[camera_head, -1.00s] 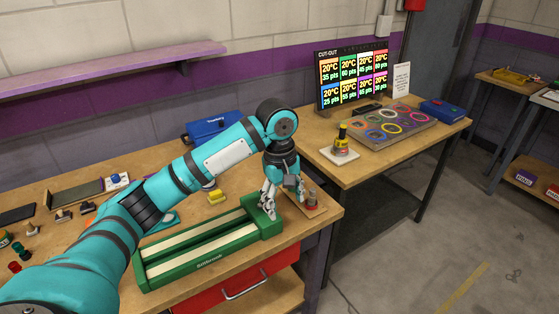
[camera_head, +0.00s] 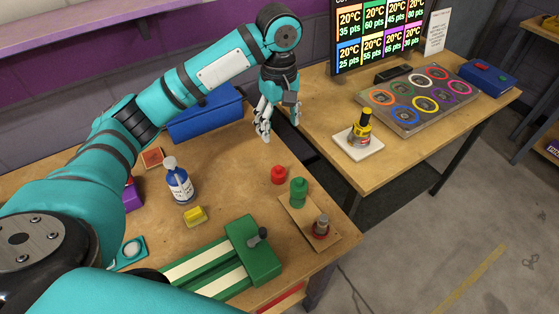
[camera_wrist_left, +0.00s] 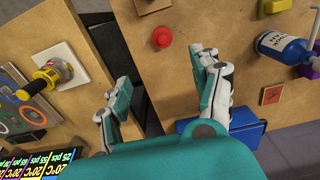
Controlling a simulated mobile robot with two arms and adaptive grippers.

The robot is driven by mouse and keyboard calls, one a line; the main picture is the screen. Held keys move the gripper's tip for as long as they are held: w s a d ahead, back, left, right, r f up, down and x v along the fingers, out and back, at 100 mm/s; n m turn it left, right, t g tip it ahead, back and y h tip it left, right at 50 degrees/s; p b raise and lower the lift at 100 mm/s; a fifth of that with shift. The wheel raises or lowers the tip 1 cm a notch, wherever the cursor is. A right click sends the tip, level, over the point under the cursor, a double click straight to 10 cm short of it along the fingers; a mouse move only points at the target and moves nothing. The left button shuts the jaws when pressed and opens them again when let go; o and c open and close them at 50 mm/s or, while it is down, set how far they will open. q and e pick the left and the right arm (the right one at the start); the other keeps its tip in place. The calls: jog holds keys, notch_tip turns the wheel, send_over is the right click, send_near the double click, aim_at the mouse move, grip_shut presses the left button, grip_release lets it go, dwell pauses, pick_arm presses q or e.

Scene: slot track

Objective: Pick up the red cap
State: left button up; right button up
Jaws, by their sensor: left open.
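The red cap (camera_head: 278,174) stands on the wooden table, beside a green capped piece (camera_head: 298,192). In the left wrist view the red cap (camera_wrist_left: 162,37) is beyond the fingertips, between their lines. My left gripper (camera_head: 281,128) points down, open and empty, above the table's right edge and apart from the cap. Its two spread fingers (camera_wrist_left: 165,72) also show in the left wrist view, with nothing between them. My right gripper is not in view.
A grey-topped piece with a red base (camera_head: 321,228) stands on a small board. The green slot track (camera_head: 250,240), a yellow block (camera_head: 195,216), a blue bottle (camera_head: 178,182) and a blue case (camera_head: 205,115) are nearby. A gap separates the two tables.

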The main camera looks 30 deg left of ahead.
pick_arm(q)
send_over(277, 166)
notch_tip(277, 166, down, 6)
jog(key=shift+w+r, duration=0.1)
jog(key=shift+r, duration=0.1)
notch_tip(277, 166, down, 3)
jog(key=shift+w+f, duration=0.15)
jog(key=shift+f, duration=0.9)
jog(key=shift+f+p, duration=0.2)
jog(key=shift+p, duration=0.1)
jog(key=shift+f, duration=0.35)
jog(key=f, duration=0.3)
jog(key=shift+s+f+p, duration=0.25)
jog(key=shift+f+p, duration=0.05)
jog(key=shift+p, duration=0.05)
jog(key=shift+f, duration=0.4)
jog(key=c, duration=0.8)
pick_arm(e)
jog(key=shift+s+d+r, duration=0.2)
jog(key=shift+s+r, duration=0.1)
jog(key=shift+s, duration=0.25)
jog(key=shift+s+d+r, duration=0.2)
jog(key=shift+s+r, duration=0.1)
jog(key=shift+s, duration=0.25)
